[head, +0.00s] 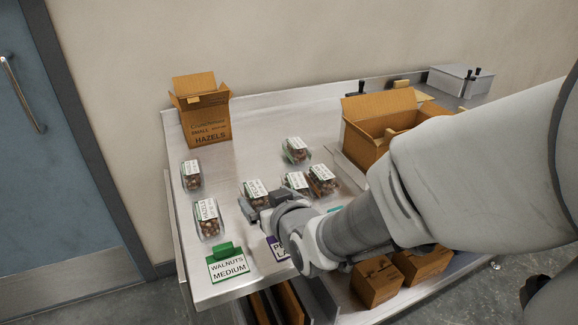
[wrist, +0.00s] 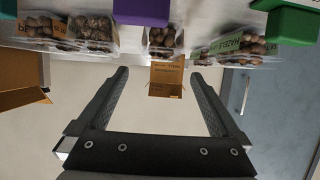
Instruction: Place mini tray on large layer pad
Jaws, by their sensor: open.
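My gripper (head: 262,205) is open and empty at the front middle of the steel table. Its two fingers also show apart in the wrist view (wrist: 160,78). A clear nut-filled clamshell tray (head: 256,190) is just beyond the fingers. Other clamshells stand at the left front (head: 208,218), left (head: 192,175), back middle (head: 296,150) and right of the gripper (head: 322,180). I cannot tell which one is the mini tray. No large layer pad can be made out for certain. The wrist view shows several clamshells along its top, including a middle one (wrist: 162,40).
An upright carton marked HAZELS (head: 208,120) stands at the back left. A larger open carton (head: 375,125) stands at the right, partly behind my arm. A green WALNUTS MEDIUM sign (head: 228,265) and a partly hidden purple sign (head: 276,247) line the front edge.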

